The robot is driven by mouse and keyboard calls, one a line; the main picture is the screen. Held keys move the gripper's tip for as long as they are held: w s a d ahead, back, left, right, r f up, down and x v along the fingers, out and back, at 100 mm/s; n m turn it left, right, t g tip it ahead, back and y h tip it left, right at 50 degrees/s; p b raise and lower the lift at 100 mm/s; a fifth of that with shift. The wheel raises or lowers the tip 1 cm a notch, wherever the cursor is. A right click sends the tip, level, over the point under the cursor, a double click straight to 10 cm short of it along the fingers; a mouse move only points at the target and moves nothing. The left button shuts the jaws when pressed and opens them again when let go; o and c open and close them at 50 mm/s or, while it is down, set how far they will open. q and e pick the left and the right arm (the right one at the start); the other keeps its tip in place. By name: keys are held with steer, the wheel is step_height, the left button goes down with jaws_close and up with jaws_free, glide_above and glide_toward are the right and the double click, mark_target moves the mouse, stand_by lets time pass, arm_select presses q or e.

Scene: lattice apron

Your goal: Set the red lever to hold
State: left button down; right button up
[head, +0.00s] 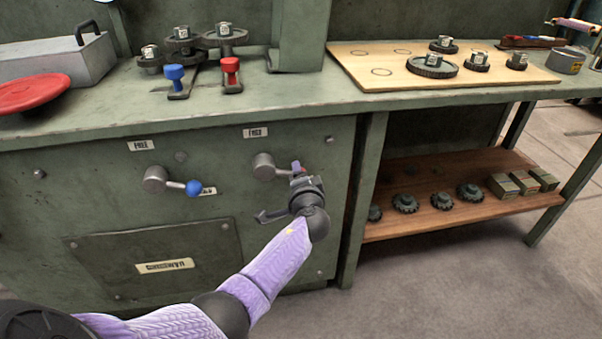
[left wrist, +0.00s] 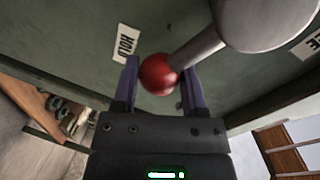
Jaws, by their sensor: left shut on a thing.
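The red lever has a grey hub (head: 264,166) on the green cabinet front. In the head view its knob is hidden at my left gripper (head: 298,170). In the left wrist view the lever's red ball knob (left wrist: 158,75) sits between the two purple fingers of the left gripper (left wrist: 160,82), which is shut on it. The lever's grey rod runs up right from the knob to the hub. A HOLD label (left wrist: 126,43) lies close beside the knob there. A FREE label (head: 255,132) is above the hub in the head view. My right gripper is not in view.
A second lever with a blue knob (head: 194,188) stands to the left on the same cabinet front, under its own FREE label (head: 141,145). The worktop (head: 300,100) overhangs above. A wooden shelf (head: 450,212) with gears and boxes is at the right.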

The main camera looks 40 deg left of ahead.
arm_select(q)
steer(key=shift+f, duration=0.15)
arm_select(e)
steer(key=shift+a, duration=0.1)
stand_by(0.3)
arm_select(q)
steer(key=shift+c, duration=0.7)
jaws_free()
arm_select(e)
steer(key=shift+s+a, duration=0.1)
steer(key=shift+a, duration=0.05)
arm_select(q)
steer(key=p+v, duration=0.5)
steer(key=v, duration=0.5)
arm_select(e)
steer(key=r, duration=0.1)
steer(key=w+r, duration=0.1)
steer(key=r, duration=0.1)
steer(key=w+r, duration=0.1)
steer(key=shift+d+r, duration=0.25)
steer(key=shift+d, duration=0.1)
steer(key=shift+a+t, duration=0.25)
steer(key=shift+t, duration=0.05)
